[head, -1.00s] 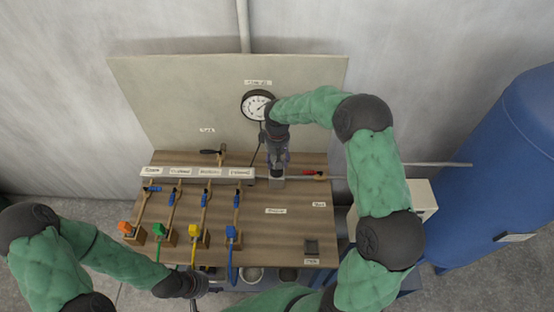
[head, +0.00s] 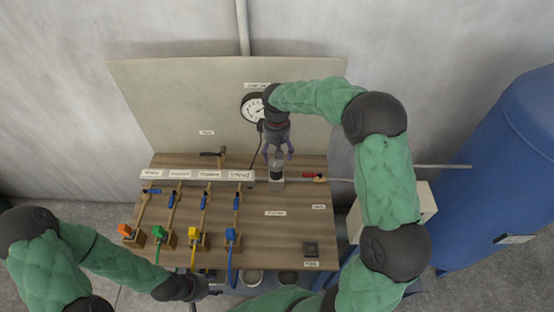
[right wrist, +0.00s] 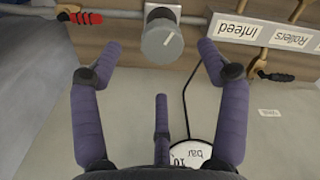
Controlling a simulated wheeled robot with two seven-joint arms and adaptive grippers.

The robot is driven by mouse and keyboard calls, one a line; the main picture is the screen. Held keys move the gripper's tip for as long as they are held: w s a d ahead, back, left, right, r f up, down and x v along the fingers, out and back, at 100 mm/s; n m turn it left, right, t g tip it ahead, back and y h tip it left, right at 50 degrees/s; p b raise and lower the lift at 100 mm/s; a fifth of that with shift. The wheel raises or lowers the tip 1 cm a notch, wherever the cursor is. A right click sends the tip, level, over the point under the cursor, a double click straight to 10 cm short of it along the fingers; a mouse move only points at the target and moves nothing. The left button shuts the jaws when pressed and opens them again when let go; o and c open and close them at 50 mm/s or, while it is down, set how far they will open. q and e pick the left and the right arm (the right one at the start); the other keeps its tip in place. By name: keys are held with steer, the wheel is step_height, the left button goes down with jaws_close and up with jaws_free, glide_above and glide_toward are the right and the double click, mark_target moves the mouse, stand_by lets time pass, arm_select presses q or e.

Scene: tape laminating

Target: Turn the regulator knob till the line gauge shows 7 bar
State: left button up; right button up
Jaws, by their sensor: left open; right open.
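The regulator knob (head: 277,171) is a grey round knob on the pipe at the back of the wooden board. It also shows in the right wrist view (right wrist: 162,42), with a pale pointer mark on its face. The line gauge (head: 254,107) is a white dial on the back panel, partly covered by my right arm; its reading is too small to tell. My right gripper (head: 279,153) is open, its fingers apart above the knob and not touching it. My left gripper (head: 212,294) is at the board's front edge, away from the knob.
A red-handled valve (head: 313,177) sits right of the knob. Several blue-handled valves and a labelled white strip (head: 196,174) lie to the left. Coloured connectors, such as the yellow one (head: 193,234), stand at the front left. A blue tank (head: 510,170) stands far right.

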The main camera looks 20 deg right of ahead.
mark_target(277, 162)
step_height(277, 162, up, 5)
steer(key=shift+r, duration=0.1)
stand_by(0.6)
